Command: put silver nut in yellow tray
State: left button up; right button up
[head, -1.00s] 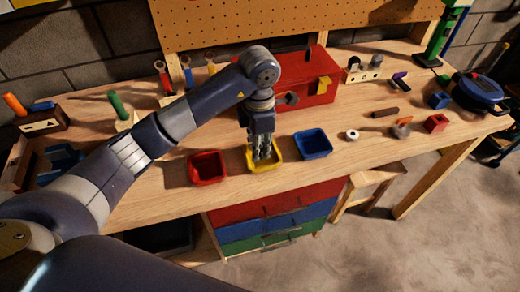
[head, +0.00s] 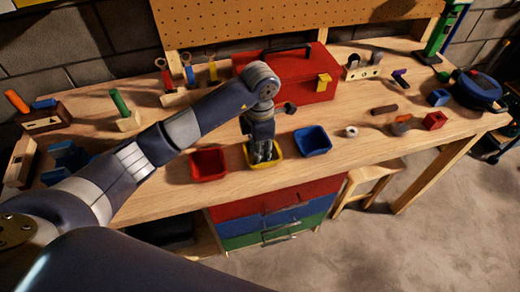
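The yellow tray (head: 277,160) stands near the front edge of the workbench, between a red tray and a blue tray. My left gripper (head: 264,158) points down into it, its fingertips low inside and covering most of its floor. The fingers look close together, but I cannot tell whether they are shut or hold anything. No silver nut shows clearly in the tray or at the fingers. A small pale ring-shaped piece (head: 351,132) lies on the bench to the right of the blue tray. My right gripper is not in view.
The red tray (head: 209,178) is close on the left and the blue tray (head: 313,154) close on the right. A red toolbox (head: 310,88) stands behind. Several small blocks and a round blue container (head: 478,90) are at the right.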

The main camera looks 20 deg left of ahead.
pick_arm(q)
jog(key=shift+r, duration=0.1)
jog(key=shift+r, duration=0.2)
notch_tip(320, 180, up, 5)
jog(key=shift+w+f+b, duration=0.1)
jog(key=shift+f+b, duration=0.1)
jog(key=shift+b, duration=0.6)
notch_tip(320, 180, up, 7)
